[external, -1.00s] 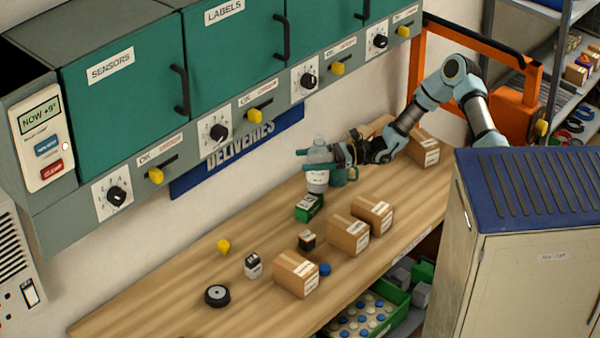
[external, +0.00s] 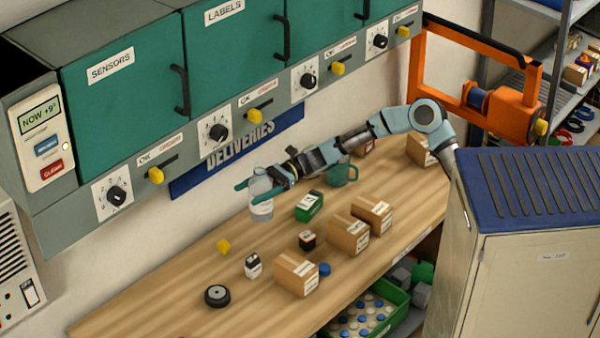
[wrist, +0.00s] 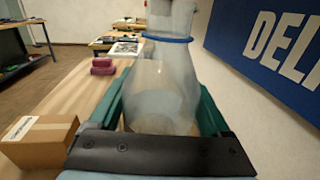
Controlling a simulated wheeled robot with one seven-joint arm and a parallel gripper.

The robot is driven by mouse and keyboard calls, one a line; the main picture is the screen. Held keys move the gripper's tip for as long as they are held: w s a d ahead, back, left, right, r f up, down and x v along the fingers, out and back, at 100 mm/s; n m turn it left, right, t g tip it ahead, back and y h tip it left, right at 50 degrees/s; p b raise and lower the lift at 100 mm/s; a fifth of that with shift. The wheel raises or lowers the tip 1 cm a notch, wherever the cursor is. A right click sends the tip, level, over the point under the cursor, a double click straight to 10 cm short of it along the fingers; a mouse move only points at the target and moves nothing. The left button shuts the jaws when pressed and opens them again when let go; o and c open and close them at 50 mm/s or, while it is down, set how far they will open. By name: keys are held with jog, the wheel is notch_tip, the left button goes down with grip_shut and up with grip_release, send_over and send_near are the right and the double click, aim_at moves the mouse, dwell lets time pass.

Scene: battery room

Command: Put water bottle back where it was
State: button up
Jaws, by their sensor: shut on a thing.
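My gripper (external: 256,186) reaches in from the right and is shut on the bottle, with a green finger on either side. In the wrist view the bottle (wrist: 163,85) stands between the fingers, a blue ring around its neck. I cannot tell whether its base touches the bench.
A teal mug (external: 341,174) and a green box (external: 309,206) are right of the bottle. Cardboard boxes (external: 348,234), a black-and-white item (external: 253,265), a yellow object (external: 223,246) and a black disc (external: 217,296) are nearer the front. The bench's left end (external: 130,318) is clear.

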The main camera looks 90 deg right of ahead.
aim_at(253, 217)
notch_tip(253, 217, down, 9)
jog(key=shift+r+p, duration=0.1)
jog(key=shift+p, duration=0.55)
jog(key=shift+f, duration=0.2)
jog(key=o, duration=1.5)
jog(key=shift+o, duration=0.2)
jog(key=b+v, duration=0.1)
jog(key=v, duration=0.6)
jog(key=shift+s+b, duration=0.25)
jog(key=shift+b, duration=0.05)
jog(key=shift+d+r, duration=0.1)
jog(key=shift+r, duration=0.05)
